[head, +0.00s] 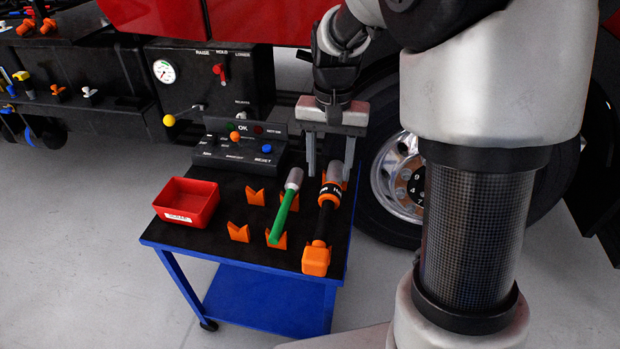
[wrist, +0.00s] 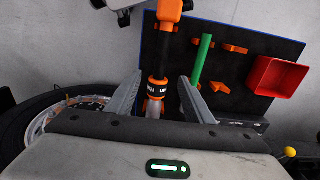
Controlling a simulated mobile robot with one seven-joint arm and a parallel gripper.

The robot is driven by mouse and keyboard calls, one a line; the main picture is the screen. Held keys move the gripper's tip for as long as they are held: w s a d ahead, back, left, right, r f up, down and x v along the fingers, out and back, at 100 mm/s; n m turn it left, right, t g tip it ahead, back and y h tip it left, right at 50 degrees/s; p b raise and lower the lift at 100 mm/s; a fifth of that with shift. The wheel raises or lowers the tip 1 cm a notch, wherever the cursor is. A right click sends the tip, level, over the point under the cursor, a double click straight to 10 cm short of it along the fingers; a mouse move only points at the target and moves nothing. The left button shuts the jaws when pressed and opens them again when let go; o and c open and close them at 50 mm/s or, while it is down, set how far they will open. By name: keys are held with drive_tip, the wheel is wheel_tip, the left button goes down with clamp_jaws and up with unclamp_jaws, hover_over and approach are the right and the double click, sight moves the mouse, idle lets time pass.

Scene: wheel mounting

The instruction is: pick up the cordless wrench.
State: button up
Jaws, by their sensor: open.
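The cordless wrench (head: 328,200) lies on the black top of the blue cart, near its right edge. It has a black body with orange bands and an orange block at its near end. In the wrist view the wrench (wrist: 158,86) runs up the picture, and its orange-banded part and grey tip show between my fingers. My gripper (head: 330,172) is open and points down over the wrench's far end, one finger on each side. In the wrist view my gripper (wrist: 159,88) holds nothing. I cannot tell whether the fingers touch the wrench.
A green tool with a grey end (head: 286,208) lies left of the wrench on orange holders. A red tray (head: 187,202) sits at the cart's left. A control box (head: 240,145) stands at the back. The truck wheel (head: 400,180) is close behind, on the right.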

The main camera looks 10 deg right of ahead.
drive_tip(key=b, duration=0.3)
hover_over(325, 214)
drive_tip(key=s, duration=0.1)
wheel_tip(325, 214, down, 12)
drive_tip(key=shift+d+r, duration=0.1)
drive_tip(key=shift+r, duration=0.1)
drive_tip(key=shift+w+f+b, duration=0.25)
drive_tip(key=shift+f+b, duration=0.35)
drive_tip(key=shift+f, duration=0.75)
drive_tip(key=shift+w+f+b, duration=0.2)
drive_tip(key=shift+f+b, duration=0.35)
drive_tip(key=shift+f, duration=0.75)
clamp_jaws()
drive_tip(key=shift+r, duration=0.15)
